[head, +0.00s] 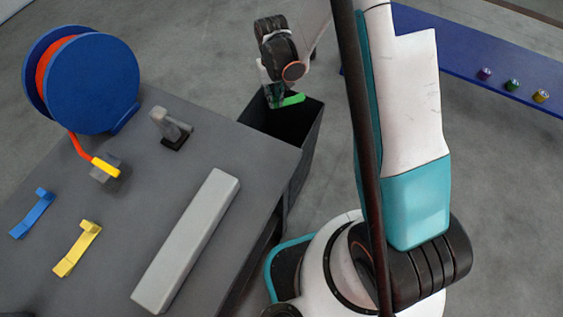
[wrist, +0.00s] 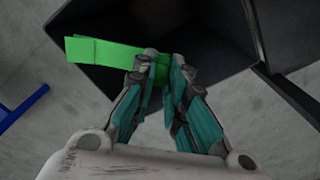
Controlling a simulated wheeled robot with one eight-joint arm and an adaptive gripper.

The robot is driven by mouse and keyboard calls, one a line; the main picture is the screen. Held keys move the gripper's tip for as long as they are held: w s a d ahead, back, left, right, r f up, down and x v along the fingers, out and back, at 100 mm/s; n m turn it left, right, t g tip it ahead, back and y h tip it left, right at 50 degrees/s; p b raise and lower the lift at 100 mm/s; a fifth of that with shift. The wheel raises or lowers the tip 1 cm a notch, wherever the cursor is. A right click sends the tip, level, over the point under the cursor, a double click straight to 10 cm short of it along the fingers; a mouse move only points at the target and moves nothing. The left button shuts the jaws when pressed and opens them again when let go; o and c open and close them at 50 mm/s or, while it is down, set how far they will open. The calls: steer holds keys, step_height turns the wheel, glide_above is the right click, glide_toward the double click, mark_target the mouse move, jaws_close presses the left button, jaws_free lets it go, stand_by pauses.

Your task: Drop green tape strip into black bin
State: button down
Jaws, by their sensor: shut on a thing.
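The green tape strip (head: 290,100) is held in my gripper (head: 272,100) in the head view. In the wrist view, the strip (wrist: 105,52) sticks out to the left from between the fingertips of my gripper (wrist: 160,62), which is shut on it. The black bin (head: 308,128) stands on the floor beside the table. The strip and fingertips are over its open top. In the wrist view the bin (wrist: 215,30) opens below the strip, and its inside is dark. The strip's gripped end is partly hidden by the fingers.
The grey table (head: 120,215) holds a blue reel (head: 95,85) with orange hose, a yellow strip (head: 77,248), a blue strip (head: 33,214), a long grey bar (head: 187,240) and a small grey stand (head: 172,128). A blue bench (head: 450,50) with coloured buttons is at right.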

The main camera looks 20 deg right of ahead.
steer(key=shift+f+b, duration=0.65)
steer(key=shift+f, duration=0.95)
steer(key=c, duration=1.5)
jaws_free()
steer(key=shift+c, duration=0.2)
step_height(320, 180, up, 12)
steer(key=shift+r, duration=0.15)
